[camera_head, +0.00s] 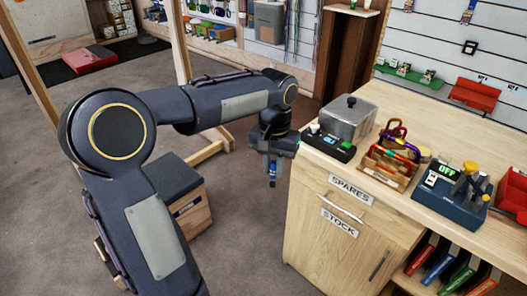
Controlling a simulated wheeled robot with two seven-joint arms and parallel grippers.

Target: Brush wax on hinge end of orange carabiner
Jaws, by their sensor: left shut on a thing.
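My left gripper (272,168) hangs pointing down beside the left end of the wooden counter, over the floor. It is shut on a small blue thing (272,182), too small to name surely. A wooden rack (384,176) on the counter holds several coloured carabiners (397,147), purple, yellow and reddish among them. I cannot clearly single out the orange one or its hinge end. No wax shows. My right gripper is not in view.
A dark blue device reading OFF (450,195), with a yellow-topped part, stands right of the rack. A red bin (513,193) is at the right edge.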

